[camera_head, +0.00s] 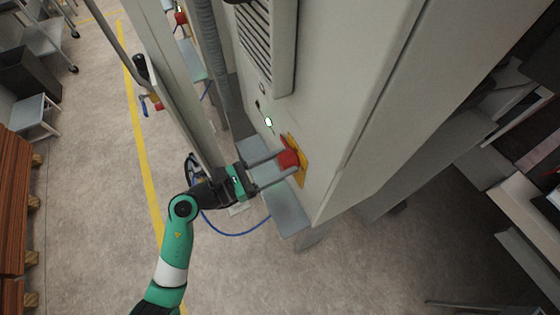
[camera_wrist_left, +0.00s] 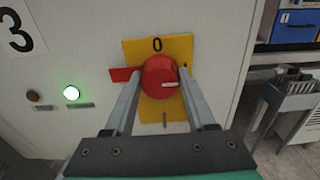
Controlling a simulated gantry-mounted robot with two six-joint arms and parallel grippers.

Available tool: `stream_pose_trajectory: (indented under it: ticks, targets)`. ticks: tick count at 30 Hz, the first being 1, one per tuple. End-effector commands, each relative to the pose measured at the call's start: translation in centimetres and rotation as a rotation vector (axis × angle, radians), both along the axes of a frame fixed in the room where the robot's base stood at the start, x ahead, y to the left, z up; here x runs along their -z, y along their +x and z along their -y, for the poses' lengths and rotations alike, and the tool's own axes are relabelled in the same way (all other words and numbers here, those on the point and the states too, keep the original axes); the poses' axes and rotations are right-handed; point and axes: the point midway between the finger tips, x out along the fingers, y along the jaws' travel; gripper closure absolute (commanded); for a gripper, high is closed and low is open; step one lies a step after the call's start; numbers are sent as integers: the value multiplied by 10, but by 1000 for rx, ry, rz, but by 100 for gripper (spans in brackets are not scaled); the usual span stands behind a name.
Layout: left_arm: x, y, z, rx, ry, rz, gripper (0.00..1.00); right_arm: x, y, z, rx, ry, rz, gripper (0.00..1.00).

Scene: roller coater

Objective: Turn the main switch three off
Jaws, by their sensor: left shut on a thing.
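The main switch is a red rotary knob (camera_head: 288,157) on a yellow plate (camera_head: 302,167) on the pale cabinet's side. In the left wrist view the knob (camera_wrist_left: 158,72) has a white mark toward its right side, and a red tab (camera_wrist_left: 121,74) sticks out to the left. A "0" shows on the plate (camera_wrist_left: 178,45) above the knob. My left gripper (camera_head: 289,162) is shut on the knob, one finger on each side. My right gripper is in neither view.
A "3" label (camera_wrist_left: 20,32) is on the cabinet, left of the switch. A green lamp (camera_wrist_left: 71,93) is lit beside a dark amber one (camera_wrist_left: 33,96). A grey step or duct (camera_head: 287,212) lies below the switch. A blue hose (camera_head: 235,234) lies on the floor.

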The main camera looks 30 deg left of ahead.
Motion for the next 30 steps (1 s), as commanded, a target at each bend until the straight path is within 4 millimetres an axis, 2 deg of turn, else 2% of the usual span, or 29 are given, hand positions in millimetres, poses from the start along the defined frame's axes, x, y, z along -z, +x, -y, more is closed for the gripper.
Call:
stream_pose_trajectory:
  ticks: [1, 4, 5, 11, 17, 30]
  targets:
    - [0, 0, 0, 0, 0, 0, 79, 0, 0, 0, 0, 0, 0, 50]
    - [0, 0, 0, 0, 0, 0, 97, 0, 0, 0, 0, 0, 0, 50]
    - [0, 0, 0, 0, 0, 0, 100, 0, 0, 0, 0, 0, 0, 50]
    - [-1, 0, 0, 0, -11, -8, 100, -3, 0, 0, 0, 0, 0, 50]
    - [-3, 0, 0, 0, -60, -45, 100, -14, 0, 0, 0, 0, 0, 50]
    - [-6, 0, 0, 0, -342, -250, 100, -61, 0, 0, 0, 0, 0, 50]
